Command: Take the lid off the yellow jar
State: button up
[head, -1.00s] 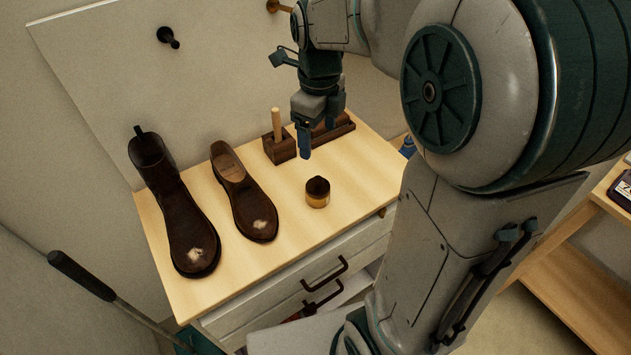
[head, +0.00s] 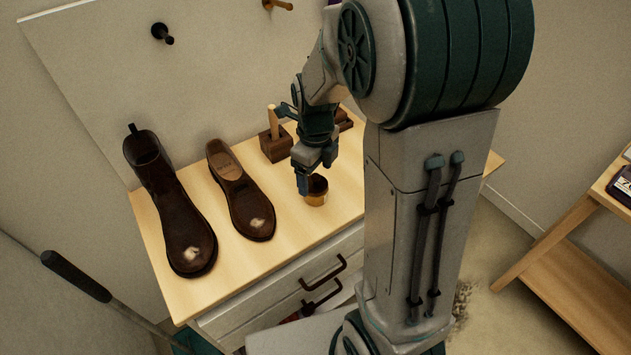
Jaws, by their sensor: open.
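A small round yellow-gold jar (head: 316,198) with a dark brown top stands upright on the light wooden top of the cabinet, near its front edge. The dark top looks like its lid, but I cannot tell lid from opening at this size. My gripper (head: 316,182) is open and points down at the jar. One finger shows just left of the jar's upper part. The other finger is over or behind it and partly hides the top. I cannot tell whether either finger touches the jar.
A tall brown boot (head: 172,205) and a low brown shoe (head: 242,195) with scuffed toes stand left of the jar. A dark wooden block with an upright handle (head: 274,138) stands behind it. The cabinet top (head: 300,232) is bare in front of the jar. A drawer handle (head: 322,273) projects below.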

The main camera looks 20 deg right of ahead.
jog(key=shift+f, duration=0.6)
jog(key=c, duration=1.1)
jog(key=shift+o, duration=0.2)
jog(key=shift+r, duration=0.1)
